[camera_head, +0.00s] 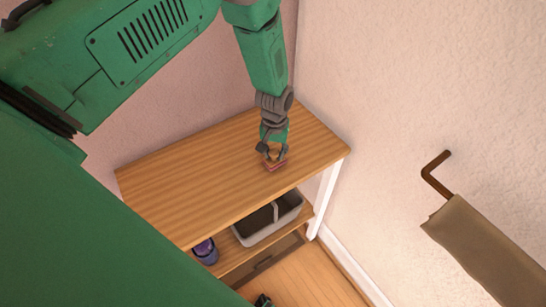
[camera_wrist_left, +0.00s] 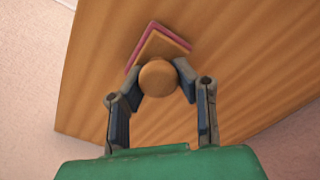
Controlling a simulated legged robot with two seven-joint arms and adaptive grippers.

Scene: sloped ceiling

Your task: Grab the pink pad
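The pink pad (camera_wrist_left: 132,56) shows in the left wrist view as a pink layer under a square wooden block (camera_wrist_left: 160,45) with a round wooden knob (camera_wrist_left: 158,78) on top. In the head view the pad (camera_head: 275,165) looks small and reddish on the wooden tabletop near its right end. My left gripper (camera_wrist_left: 160,80) is directly above it, pointing down, with one fingertip on each side of the knob. The fingertips look close to the knob, but I cannot tell if they press on it. My right gripper is not clearly seen.
The wooden table (camera_head: 180,190) is otherwise bare and stands against the pink walls. On its lower shelf are a grey bin (camera_head: 285,216) and a dark purple-topped cup (camera_head: 205,250). A brown object with a bent metal rod (camera_head: 485,250) is at the right.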

